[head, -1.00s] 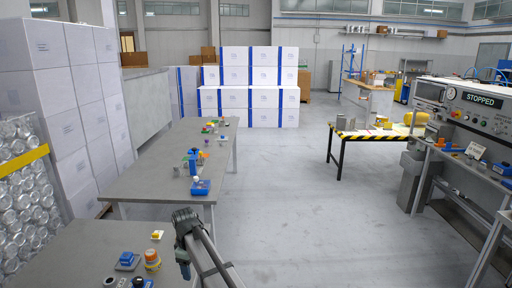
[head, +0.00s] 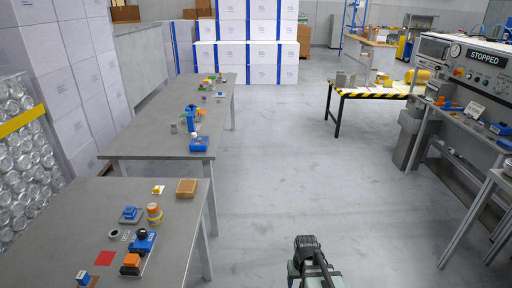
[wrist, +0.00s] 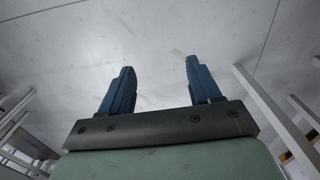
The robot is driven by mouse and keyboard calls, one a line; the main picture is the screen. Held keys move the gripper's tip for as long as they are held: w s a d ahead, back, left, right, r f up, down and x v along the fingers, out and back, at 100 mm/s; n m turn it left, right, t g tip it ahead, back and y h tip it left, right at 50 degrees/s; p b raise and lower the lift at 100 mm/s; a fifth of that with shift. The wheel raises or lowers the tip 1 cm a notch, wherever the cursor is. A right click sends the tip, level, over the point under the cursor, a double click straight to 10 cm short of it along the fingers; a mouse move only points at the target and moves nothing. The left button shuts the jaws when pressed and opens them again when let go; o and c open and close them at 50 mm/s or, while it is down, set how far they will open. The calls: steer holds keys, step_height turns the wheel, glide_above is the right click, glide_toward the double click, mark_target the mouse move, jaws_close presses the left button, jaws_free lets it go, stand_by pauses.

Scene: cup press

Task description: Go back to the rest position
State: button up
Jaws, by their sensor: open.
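My gripper (wrist: 160,85) shows in the wrist view with its two dark blue fingers wide apart and nothing between them. Beyond the fingers is bare grey floor. In the head view my arm (head: 310,262) is at the bottom, right of centre, over open floor and clear of the tables; the fingers cannot be made out there.
The near table (head: 60,215) at left holds a wooden block (head: 187,188), an orange-and-yellow stack (head: 154,213) and blue pieces. A longer table (head: 165,140) stands behind it. A striped-edge table (head: 355,92) and a machine reading STOPPED (head: 460,60) are at right. The middle floor is clear.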

steer(key=s+f+g, duration=0.2)
steer(key=s+f, duration=0.5)
steer(key=s, duration=0.3)
steer(key=s+d+f+g, duration=0.1)
steer(key=s+f+g, duration=0.1)
steer(key=s+f, duration=0.5)
steer(key=s+f+g, duration=0.2)
steer(key=s+f, duration=0.5)
steer(key=s, duration=0.7)
steer(key=shift+d+m+g, duration=0.15)
steer(key=shift+m+g, duration=0.15)
steer(key=shift+g, duration=0.1)
